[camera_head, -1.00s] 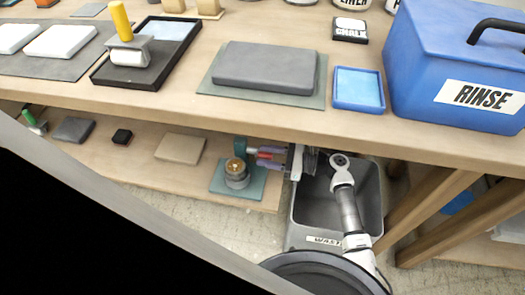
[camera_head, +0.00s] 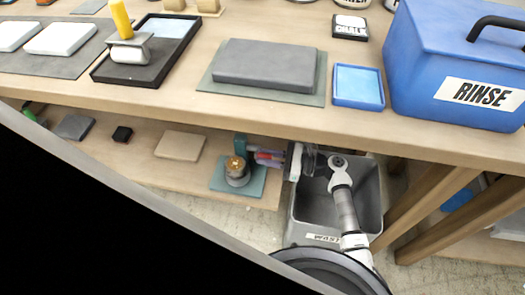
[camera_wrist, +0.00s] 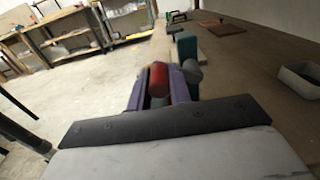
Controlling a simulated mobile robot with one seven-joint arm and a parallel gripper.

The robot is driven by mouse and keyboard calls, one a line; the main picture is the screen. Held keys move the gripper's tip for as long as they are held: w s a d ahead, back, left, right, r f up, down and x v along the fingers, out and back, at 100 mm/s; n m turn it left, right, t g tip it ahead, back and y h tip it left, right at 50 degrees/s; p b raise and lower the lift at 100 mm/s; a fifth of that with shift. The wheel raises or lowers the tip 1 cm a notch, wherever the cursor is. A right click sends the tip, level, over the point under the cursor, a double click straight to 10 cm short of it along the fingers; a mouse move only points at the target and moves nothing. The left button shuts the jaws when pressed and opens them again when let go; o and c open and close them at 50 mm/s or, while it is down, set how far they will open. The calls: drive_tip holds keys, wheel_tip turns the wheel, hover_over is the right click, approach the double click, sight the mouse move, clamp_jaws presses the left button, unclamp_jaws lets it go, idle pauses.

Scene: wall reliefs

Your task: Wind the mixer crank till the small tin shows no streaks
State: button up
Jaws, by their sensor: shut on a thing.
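The mixer is a teal stand (camera_head: 241,146) on a teal base (camera_head: 257,184) on the lower shelf in the head view. A small metal tin (camera_head: 237,181) with a golden-brown top sits on the base; its contents are too small to judge for streaks. My gripper (camera_head: 268,157) reaches in from the right, and its purple fingers are shut on the red crank handle (camera_wrist: 158,79). In the wrist view my gripper (camera_wrist: 160,88) has a finger on each side of the handle, with the teal stand (camera_wrist: 187,47) beyond. The crank arm is mostly hidden.
A grey waste bin (camera_head: 306,221) stands below my arm. The wooden worktop (camera_head: 205,105) overhangs the shelf just above my gripper. A beige block (camera_head: 180,146), a small black-and-red block (camera_head: 122,134) and a grey slab (camera_head: 75,127) lie left along the shelf.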

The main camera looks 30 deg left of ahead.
drive_tip(key=shift+s+d+f, duration=0.1)
drive_tip(key=shift+s+f, duration=0.05)
drive_tip(key=shift+f, duration=0.4)
drive_tip(key=shift+s+f, duration=0.15)
drive_tip(key=shift+f, duration=0.4)
drive_tip(key=shift+o, duration=0.5)
wheel_tip(320, 180, down, 2)
drive_tip(key=shift+w+f+b, duration=0.15)
drive_tip(key=shift+b, duration=0.85)
drive_tip(key=shift+w, duration=0.1)
